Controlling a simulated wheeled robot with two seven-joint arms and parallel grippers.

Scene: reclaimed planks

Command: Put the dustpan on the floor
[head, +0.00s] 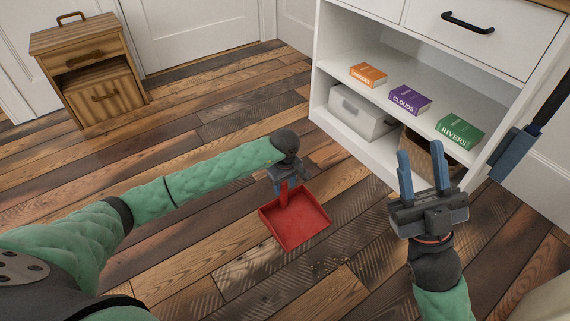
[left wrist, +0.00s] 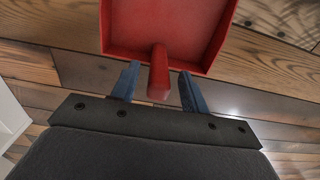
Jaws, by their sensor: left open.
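The red dustpan (head: 296,220) appears to lie flat on the plank floor in the head view, its tray towards the front. In the left wrist view the dustpan (left wrist: 168,28) has its handle pointing back between my fingers. My left gripper (head: 282,186) is open around the handle; in the left wrist view its two blue fingers (left wrist: 158,86) stand apart on either side, with gaps to the handle. My right gripper (head: 420,152) is open and empty, in front of the white shelf unit. The dustpan's underside is hidden.
The white shelf unit (head: 330,66) at the right holds orange, purple and green books and a grey box (head: 360,112). A blue-headed tool (head: 512,150) with a black handle stands at the far right. A wooden cabinet (head: 90,70) is at back left. Open floor surrounds the dustpan.

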